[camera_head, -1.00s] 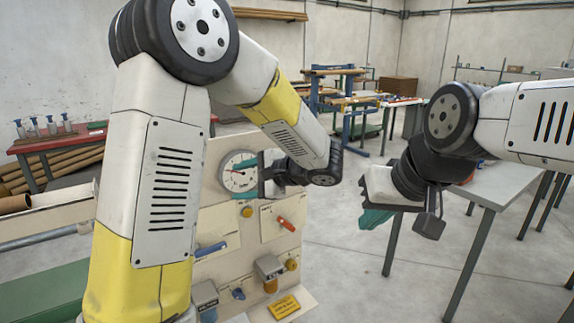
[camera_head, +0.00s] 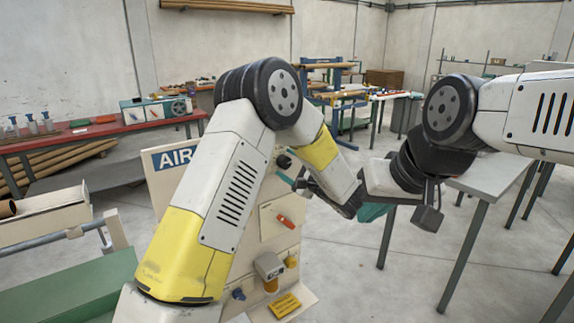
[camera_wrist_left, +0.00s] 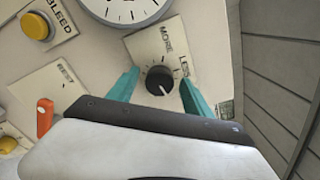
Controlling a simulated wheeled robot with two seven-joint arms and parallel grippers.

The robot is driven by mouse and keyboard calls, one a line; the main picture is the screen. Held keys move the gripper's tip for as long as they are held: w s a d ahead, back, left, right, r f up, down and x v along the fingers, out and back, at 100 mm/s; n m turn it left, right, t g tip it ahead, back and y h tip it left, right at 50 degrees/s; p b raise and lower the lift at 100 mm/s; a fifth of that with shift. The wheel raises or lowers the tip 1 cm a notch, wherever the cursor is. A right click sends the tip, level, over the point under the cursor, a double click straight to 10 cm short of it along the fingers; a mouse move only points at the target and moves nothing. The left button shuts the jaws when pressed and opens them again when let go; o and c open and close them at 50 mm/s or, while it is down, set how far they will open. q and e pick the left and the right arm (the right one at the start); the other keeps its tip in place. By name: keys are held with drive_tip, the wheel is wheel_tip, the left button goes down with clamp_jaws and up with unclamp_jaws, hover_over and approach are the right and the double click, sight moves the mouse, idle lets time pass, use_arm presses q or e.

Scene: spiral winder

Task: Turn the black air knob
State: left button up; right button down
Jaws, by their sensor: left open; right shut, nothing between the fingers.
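The black air knob (camera_wrist_left: 160,80) sits on a pale plate marked MORE and LESS on the panel (camera_wrist_left: 90,70), with a white pointer line on its face. In the left wrist view the two teal fingers of my open left gripper (camera_wrist_left: 159,77) stand on either side of it, with gaps visible between fingers and knob. In the head view the knob (camera_head: 284,161) shows small beside my left forearm, with a teal finger of my left gripper (camera_head: 286,179) just below it. My right gripper (camera_head: 373,212) is shut and empty, right of the panel and away from it.
A gauge (camera_wrist_left: 128,8) is close to the knob, partly cut off. A yellow BLEED button (camera_wrist_left: 36,26) and an orange-red lever (camera_wrist_left: 45,116) are on the same panel. An AIR sign (camera_head: 174,157) tops the panel. A grey table (camera_head: 495,180) stands at right.

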use_arm(q)
drive_tip(key=shift+w+a, duration=0.25)
drive_tip(key=shift+w, duration=0.05)
clamp_jaws()
drive_tip(key=shift+m, duration=0.3)
